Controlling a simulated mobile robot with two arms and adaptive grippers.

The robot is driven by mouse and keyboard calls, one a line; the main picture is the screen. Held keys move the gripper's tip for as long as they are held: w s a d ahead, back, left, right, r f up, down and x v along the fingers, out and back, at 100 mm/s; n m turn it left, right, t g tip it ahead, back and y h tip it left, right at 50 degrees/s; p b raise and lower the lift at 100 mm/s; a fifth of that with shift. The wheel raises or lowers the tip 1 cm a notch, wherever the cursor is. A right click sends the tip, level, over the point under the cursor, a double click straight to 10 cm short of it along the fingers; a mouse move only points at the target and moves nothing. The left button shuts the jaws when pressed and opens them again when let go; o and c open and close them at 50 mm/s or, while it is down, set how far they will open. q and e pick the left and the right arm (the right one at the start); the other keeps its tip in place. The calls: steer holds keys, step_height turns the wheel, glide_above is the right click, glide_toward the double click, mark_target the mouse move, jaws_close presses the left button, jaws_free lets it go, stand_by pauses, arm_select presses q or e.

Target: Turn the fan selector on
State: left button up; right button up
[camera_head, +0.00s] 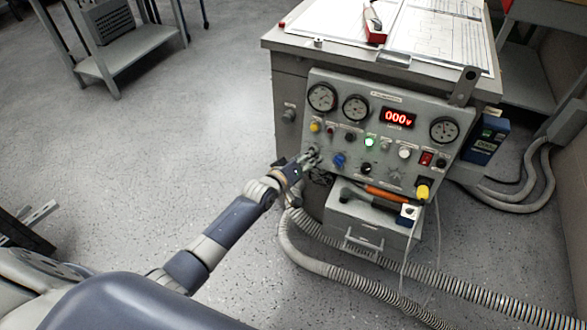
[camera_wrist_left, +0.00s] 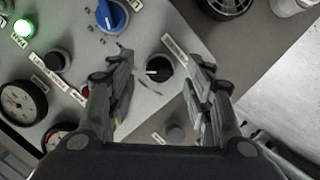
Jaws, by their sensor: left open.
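The control panel (camera_head: 345,120) is the grey sloped face of the cabinet. My left arm reaches from the lower left to the panel's lower left corner, where my left gripper (camera_head: 311,158) covers part of it. In the left wrist view my left gripper (camera_wrist_left: 159,95) is open, with a finger on either side of a small black rotary knob (camera_wrist_left: 158,68) with a light pointer line. I see gaps between the knob and the fingers. The label beside it is unreadable, so I cannot confirm it is the fan selector. The knob is hidden in the head view.
A blue knob (camera_head: 338,160) is just right of my gripper; it also shows in the left wrist view (camera_wrist_left: 112,15). A lit green lamp (camera_head: 369,141) and red display (camera_head: 398,117) are above. An orange-handled tool (camera_head: 386,194) lies below, and hoses (camera_head: 330,268) run across the floor.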

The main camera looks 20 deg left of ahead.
arm_select(q)
steer(key=v, duration=1)
steer(key=shift+s, duration=0.1)
steer(key=s+d+f+m+g+y, duration=0.2)
steer(key=s+f+m+g, duration=0.5)
steer(key=s+f, duration=1.5)
steer(key=s+a+f+m+g+p, duration=0.1)
steer(key=s+f+g+p, duration=0.2)
steer(key=s+p, duration=0.5)
steer(key=s+a+f+m+g+y+p, duration=0.1)
steer(key=s+p, duration=0.7)
steer(key=s, duration=1.1)
step_height(320, 180, down, 3)
steer(key=shift+a+r+g, duration=0.25)
steer(key=shift+a+g, duration=0.35)
steer(key=shift+g, duration=0.3)
arm_select(e)
steer(key=s+d+g, duration=0.1)
steer(key=s+d, duration=0.2)
steer(key=s, duration=1.4)
